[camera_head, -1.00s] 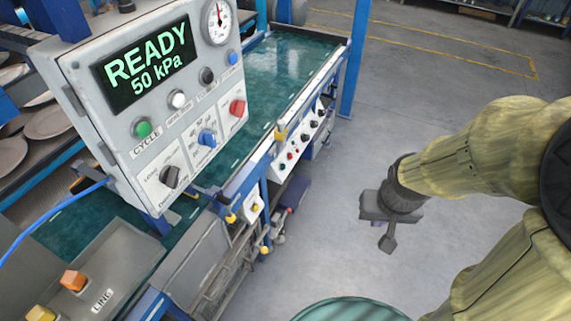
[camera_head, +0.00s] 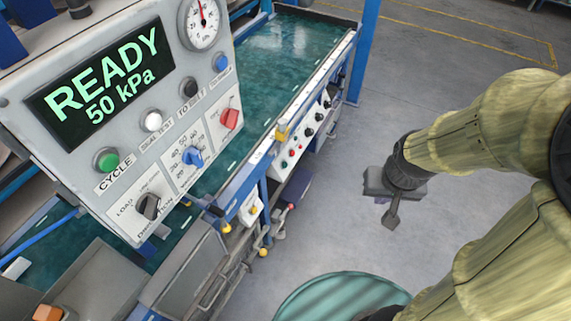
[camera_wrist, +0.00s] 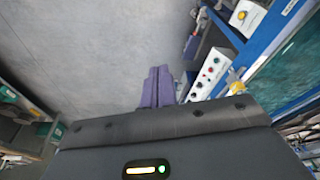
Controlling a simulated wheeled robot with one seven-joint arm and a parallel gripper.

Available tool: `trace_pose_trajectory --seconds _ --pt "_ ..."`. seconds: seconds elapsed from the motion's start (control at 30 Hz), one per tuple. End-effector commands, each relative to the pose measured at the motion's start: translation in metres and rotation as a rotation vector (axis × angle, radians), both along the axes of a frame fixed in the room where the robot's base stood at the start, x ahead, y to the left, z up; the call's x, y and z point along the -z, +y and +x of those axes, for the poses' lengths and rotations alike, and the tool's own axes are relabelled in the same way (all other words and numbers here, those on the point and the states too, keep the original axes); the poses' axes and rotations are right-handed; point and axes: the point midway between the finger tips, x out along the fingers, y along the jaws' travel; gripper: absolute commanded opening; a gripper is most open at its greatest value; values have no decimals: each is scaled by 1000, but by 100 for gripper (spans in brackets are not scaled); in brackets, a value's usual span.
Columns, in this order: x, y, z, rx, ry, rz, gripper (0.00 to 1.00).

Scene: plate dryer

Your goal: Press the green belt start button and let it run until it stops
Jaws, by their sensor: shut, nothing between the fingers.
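A white button panel (camera_head: 302,133) is set on the side of the green belt conveyor (camera_head: 275,65). It carries small red and green buttons and several black knobs; the green button (camera_head: 298,147) is tiny here. The panel also shows in the wrist view (camera_wrist: 208,72), to the right of my fingers. My gripper (camera_head: 391,218) hangs over open floor, to the right of the panel and apart from it. Its fingers are shut together and empty, also in the wrist view (camera_wrist: 158,86).
A large grey control box (camera_head: 130,125) reads READY 50 kPa and has another green button labelled CYCLE (camera_head: 107,160). A blue post (camera_head: 366,50) stands at the conveyor's far end. A yellow knob on a small box (camera_head: 252,209) sits below the panel. Floor around my gripper is clear.

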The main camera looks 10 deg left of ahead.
Motion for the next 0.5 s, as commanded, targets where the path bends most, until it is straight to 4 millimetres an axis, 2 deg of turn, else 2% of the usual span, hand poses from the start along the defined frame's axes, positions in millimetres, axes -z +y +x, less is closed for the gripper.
trace_pose_trajectory --seconds 0.17,0.27,0.37,0.5 --pt "9 1 8 -6 -15 -1 0" --pt "27 3 26 -18 -48 -4 0" --pt "55 8 56 -43 -110 -5 0" --pt "101 22 109 -88 -223 7 0"
